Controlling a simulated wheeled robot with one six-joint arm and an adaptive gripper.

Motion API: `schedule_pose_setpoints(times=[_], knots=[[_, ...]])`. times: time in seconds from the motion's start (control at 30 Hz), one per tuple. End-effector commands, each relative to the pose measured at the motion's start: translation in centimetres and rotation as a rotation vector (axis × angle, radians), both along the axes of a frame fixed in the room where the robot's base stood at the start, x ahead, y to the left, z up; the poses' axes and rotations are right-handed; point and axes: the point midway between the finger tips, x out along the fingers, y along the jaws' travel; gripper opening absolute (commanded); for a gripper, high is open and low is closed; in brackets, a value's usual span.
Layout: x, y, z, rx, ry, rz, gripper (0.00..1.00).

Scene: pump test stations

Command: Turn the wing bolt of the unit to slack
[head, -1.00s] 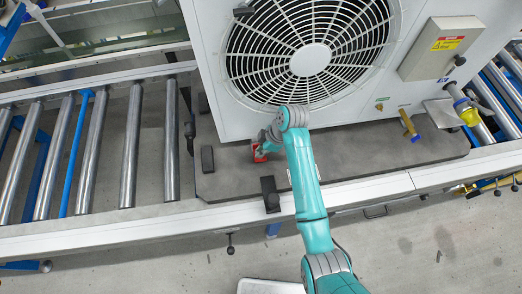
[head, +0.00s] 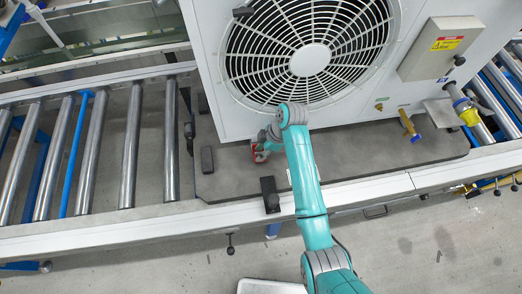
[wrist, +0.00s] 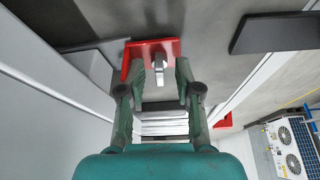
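The wing bolt (wrist: 159,69) is a small silver-grey piece standing in front of a red bracket (wrist: 152,48) in the wrist view. My gripper (wrist: 160,78) is open, with one finger on each side of the wing bolt and a visible gap to it on both sides. In the head view the red bracket (head: 257,154) shows at the front foot of the white fan unit (head: 214,60), mostly covered by my gripper (head: 262,151). The wing bolt itself cannot be made out there.
The unit stands on a dark grey pallet (head: 230,180) on the conveyor. A dark block (head: 207,159) and a dark clamp (head: 269,194) are near my gripper. A brass valve (head: 409,125) is at right. Rollers (head: 95,150) lie left.

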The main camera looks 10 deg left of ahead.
Motion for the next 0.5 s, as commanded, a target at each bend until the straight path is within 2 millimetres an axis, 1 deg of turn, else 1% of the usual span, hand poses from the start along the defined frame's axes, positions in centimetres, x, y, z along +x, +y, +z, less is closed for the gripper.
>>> schedule_pose_setpoints(times=[0.17, 0.27, 0.37, 0.5], knots=[[0.0, 0.0, 0.1, 0.001, -0.001, 0.001, 0.33], [0.1, -0.2, 0.7, 0.002, -0.003, 0.0, 0.33], [0.3, -0.7, 1.9, 0.002, -0.003, -0.002, 0.33], [0.4, -1.6, 4.0, 0.002, -0.003, -0.002, 0.33]])
